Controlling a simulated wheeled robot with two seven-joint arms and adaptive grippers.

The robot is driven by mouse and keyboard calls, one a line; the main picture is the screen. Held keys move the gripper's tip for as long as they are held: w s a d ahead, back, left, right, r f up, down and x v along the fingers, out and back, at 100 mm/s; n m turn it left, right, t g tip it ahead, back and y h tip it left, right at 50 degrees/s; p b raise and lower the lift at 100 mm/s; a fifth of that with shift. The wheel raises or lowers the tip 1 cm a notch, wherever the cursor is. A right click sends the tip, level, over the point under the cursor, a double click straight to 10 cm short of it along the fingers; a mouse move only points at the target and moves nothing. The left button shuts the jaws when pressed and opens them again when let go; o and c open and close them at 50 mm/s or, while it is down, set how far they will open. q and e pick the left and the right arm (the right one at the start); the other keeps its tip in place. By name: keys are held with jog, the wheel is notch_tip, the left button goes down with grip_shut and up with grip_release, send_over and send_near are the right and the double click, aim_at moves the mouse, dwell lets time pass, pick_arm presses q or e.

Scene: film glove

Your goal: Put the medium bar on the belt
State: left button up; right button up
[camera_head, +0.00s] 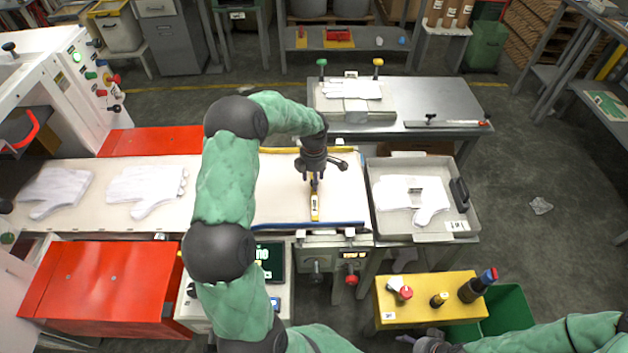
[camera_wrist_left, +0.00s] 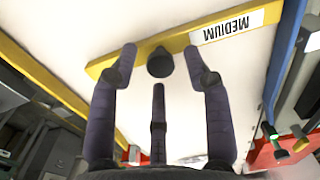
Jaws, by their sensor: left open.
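The medium bar (camera_head: 315,206) is yellow with a white label and lies flat on the pale belt (camera_head: 280,190). In the left wrist view the bar (camera_wrist_left: 110,66) shows its "MEDIUM" label and a dark round knob (camera_wrist_left: 160,62). My left gripper (camera_head: 314,180) is open above the bar, its fingers spread around the knob; I cannot tell whether they touch it. The head view hides part of the bar behind the gripper. My right gripper (camera_head: 428,342) is low at the bottom edge, partly cut off, and its jaw state is unclear.
White gloves (camera_head: 147,188) lie on the belt to the left. A grey tray (camera_head: 385,225) with a glove stands right of the belt. A steel table (camera_head: 440,95) is behind. A yellow stand (camera_head: 415,310) with several knobbed items is at the front right.

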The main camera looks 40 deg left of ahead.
pick_arm(q)
notch_tip(320, 180, up, 10)
jog(key=p, duration=0.2)
jog(key=shift+r, duration=0.2)
